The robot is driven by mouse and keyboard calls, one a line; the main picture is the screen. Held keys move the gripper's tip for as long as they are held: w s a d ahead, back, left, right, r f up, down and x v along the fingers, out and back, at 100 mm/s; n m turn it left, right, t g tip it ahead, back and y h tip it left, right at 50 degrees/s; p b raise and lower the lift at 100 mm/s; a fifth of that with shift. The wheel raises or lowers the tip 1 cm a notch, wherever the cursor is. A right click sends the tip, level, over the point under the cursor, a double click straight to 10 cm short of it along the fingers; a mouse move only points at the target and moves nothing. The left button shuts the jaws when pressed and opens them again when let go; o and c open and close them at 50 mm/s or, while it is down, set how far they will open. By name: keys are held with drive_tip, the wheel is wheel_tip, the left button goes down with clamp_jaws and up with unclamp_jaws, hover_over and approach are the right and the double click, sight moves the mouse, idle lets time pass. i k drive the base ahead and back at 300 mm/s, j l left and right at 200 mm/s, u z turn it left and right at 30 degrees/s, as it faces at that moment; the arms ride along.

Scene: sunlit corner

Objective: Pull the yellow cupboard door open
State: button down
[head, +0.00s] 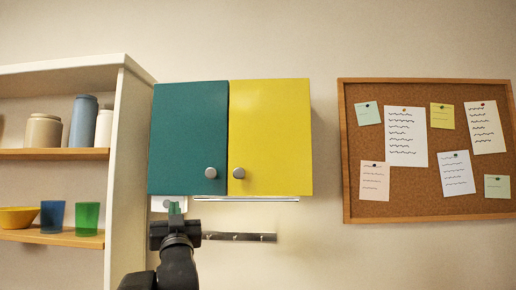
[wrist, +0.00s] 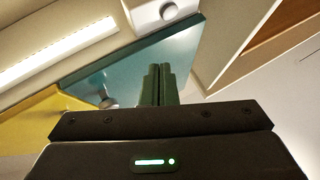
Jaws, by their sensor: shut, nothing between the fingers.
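The yellow cupboard door (head: 272,135) is the right-hand door of a wall cupboard and looks shut. Its round grey knob (head: 239,173) sits at its lower left corner. My gripper (head: 175,207) is shut and empty, just below the teal door (head: 188,135), left of and lower than the yellow door's knob. In the wrist view, the shut green fingers (wrist: 160,85) stand in front of the teal door (wrist: 150,50). The yellow door (wrist: 30,118) shows at the left there. A knob (wrist: 105,92) shows near the border of the two doors, apart from the fingers.
A white shelf unit (head: 125,160) with jars, cups and a bowl stands close on the left. A corkboard (head: 428,150) with notes hangs on the right. A light strip (wrist: 60,48) runs under the cupboard. A dark rail (head: 240,237) is on the wall below.

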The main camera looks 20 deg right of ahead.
sight(270, 146)
drive_tip(key=z, duration=1.15)
